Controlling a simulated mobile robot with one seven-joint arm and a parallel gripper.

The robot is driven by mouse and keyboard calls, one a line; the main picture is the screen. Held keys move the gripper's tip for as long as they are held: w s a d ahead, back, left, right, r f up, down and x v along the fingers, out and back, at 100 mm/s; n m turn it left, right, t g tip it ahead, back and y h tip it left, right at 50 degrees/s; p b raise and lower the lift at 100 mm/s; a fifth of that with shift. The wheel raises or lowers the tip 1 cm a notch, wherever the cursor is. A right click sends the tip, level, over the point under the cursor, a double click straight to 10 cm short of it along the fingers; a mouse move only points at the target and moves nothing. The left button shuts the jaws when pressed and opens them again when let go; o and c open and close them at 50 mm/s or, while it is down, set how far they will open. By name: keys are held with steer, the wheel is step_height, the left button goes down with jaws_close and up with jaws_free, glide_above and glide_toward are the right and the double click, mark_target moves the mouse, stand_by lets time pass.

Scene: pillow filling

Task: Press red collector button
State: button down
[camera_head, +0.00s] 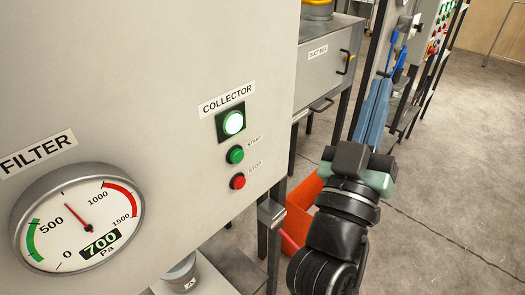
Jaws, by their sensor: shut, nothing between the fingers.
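The red collector button (238,181) is a small round button by the STOP label, low on the grey panel (170,90). The green START button (235,155) is just above it. Above both is a green-white lamp (233,122), which is lit, under the COLLECTOR label (227,99). My gripper (365,160) is at the right of the head view, apart from the panel and to the right of the red button. It is shut and empty; its fingertips are hard to make out.
A round FILTER gauge (78,222) reading 700 Pa is at the lower left of the panel. A grey duct box (318,72) stands behind. An orange bin (301,205) is on the floor behind my arm. Open floor (455,165) lies to the right.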

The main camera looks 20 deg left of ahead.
mark_target(239, 183)
steer(key=s+a+f+n+g+y+p, duration=0.1)
steer(key=a+f+n+g+y, duration=0.1)
steer(key=f, duration=0.7)
steer(key=s+a+f+n+g+y+p, duration=0.1)
steer(key=a+f+n+y, duration=0.3)
steer(key=f, duration=0.5)
steer(key=s+a+f+n+g+y+p, duration=0.1)
steer(key=a+f+n+g, duration=0.3)
steer(key=f, duration=0.5)
steer(key=shift+s+f+n+y+p, duration=0.2)
steer(key=shift+s+n+y+p, duration=0.15)
steer(key=shift+n+y, duration=0.4)
steer(key=shift+a, duration=0.15)
steer(key=w+a+b, duration=0.2)
steer(key=w+a, duration=0.1)
steer(key=a, duration=0.5)
steer(key=shift+a+r, duration=0.1)
steer(key=shift+w+a, duration=0.15)
steer(key=shift+a, duration=0.2)
